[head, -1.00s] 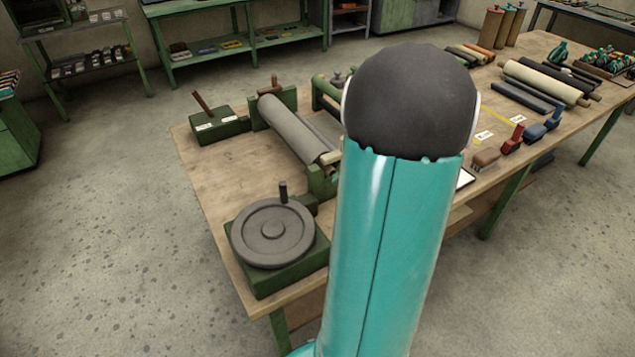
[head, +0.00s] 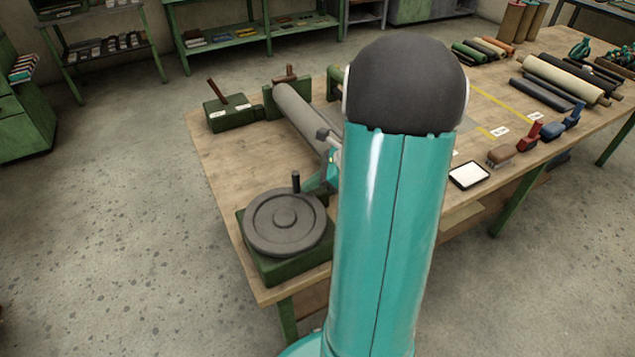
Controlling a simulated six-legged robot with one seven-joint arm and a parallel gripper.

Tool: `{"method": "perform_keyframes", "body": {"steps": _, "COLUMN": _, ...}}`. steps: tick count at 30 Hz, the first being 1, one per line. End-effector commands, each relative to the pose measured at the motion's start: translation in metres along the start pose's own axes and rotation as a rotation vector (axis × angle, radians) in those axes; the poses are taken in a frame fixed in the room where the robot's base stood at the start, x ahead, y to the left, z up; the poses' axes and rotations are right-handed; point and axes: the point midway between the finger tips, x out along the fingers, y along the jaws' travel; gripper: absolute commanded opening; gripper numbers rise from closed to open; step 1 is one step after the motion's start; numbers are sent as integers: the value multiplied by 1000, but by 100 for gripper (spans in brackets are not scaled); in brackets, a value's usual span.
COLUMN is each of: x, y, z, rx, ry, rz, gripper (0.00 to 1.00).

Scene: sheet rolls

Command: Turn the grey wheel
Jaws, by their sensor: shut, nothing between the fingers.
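The grey wheel (head: 285,223) lies flat on a green base (head: 290,265) at the near left corner of the workbench. A dark upright handle (head: 296,181) stands on its far rim. My gripper (head: 314,183) shows only in part, as a teal piece just right of the handle. It is shut and holds nothing. My arm hides the rest of it, and I cannot tell whether it touches the handle.
A grey roller (head: 300,115) in green stands lies behind the wheel. A green block with a brown lever (head: 226,110) is at the far left. Brushes, a white pad (head: 469,175) and sheet rolls (head: 560,78) lie right of my arm. The bench (head: 240,160) is bare left of the roller.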

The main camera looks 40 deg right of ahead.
Motion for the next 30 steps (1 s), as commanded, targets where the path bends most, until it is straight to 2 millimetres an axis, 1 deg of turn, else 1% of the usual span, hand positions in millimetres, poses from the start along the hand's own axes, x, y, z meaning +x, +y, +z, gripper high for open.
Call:
{"method": "perform_keyframes", "body": {"steps": 7, "x": 2, "y": -2, "z": 2, "rx": -22, "ry": -1, "rz": 22, "gripper": 0}}
{"method": "perform_keyframes", "body": {"steps": 16, "x": 17, "y": -12, "z": 16, "rx": -179, "ry": -1, "rz": 179, "gripper": 0}}
{"method": "perform_keyframes", "body": {"steps": 30, "x": 16, "y": -12, "z": 17, "rx": -188, "ry": -1, "rz": 189, "gripper": 0}}
